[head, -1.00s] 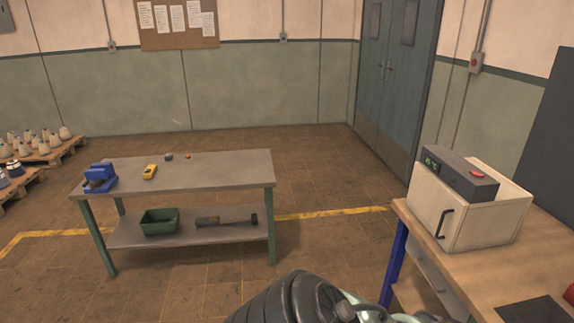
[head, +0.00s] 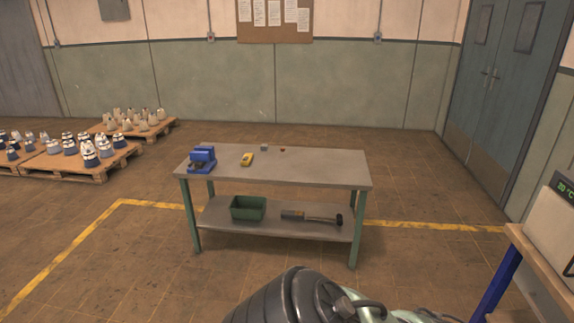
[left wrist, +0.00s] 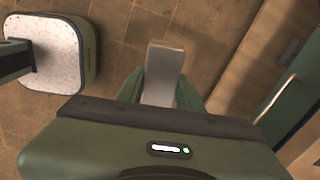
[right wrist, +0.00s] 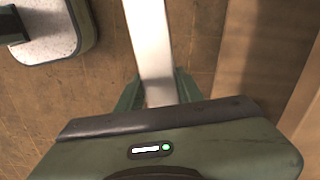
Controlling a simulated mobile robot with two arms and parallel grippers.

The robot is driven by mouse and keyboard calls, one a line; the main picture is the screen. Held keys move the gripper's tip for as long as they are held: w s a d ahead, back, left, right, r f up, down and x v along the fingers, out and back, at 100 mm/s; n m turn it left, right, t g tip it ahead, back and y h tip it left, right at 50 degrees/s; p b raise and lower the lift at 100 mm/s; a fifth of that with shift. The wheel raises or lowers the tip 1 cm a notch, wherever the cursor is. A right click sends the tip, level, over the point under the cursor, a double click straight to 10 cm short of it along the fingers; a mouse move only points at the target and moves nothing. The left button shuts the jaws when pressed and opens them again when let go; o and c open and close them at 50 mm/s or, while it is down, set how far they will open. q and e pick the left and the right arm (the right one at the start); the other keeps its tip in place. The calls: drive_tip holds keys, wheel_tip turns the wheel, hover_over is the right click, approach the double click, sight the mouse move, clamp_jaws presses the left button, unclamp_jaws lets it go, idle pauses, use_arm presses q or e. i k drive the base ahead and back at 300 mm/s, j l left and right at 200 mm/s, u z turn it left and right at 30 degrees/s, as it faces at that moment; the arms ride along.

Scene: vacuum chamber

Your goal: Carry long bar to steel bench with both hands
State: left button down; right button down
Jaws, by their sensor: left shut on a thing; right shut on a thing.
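The steel bench (head: 300,169) stands ahead near the middle of the head view, with a grey top, green legs and a lower shelf. The long bar is a flat, pale metal piece. In the left wrist view one end of the bar (left wrist: 165,62) sticks out past my left gripper (left wrist: 161,92), which is shut on it. In the right wrist view the bar (right wrist: 148,40) runs from the top edge into my right gripper (right wrist: 157,92), which is shut on it. Neither gripper nor the bar shows in the head view.
On the bench top are a blue vise (head: 202,159), a yellow tool (head: 247,159) and two small items. A green bin (head: 248,208) and a mallet (head: 312,217) lie on its shelf. A wooden-topped table (head: 545,262) is at right. Pallets (head: 75,173) stand left. Floor before the bench is clear.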

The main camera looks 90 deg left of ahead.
sight(297, 163)
drive_tip(key=u, duration=2.75)
drive_tip(key=i+l+u, duration=0.15)
drive_tip(key=i, duration=0.35)
drive_tip(key=i+l+u, duration=0.2)
drive_tip(key=i, duration=0.25)
drive_tip(key=i+l, duration=0.2)
drive_tip(key=i, duration=0.35)
drive_tip(key=i+l, duration=0.25)
drive_tip(key=i, duration=0.25)
drive_tip(key=i+l, duration=0.2)
drive_tip(key=i, duration=0.35)
drive_tip(key=i+l, duration=0.2)
drive_tip(key=i, duration=0.35)
drive_tip(key=i+l, duration=0.2)
drive_tip(key=i, duration=0.3)
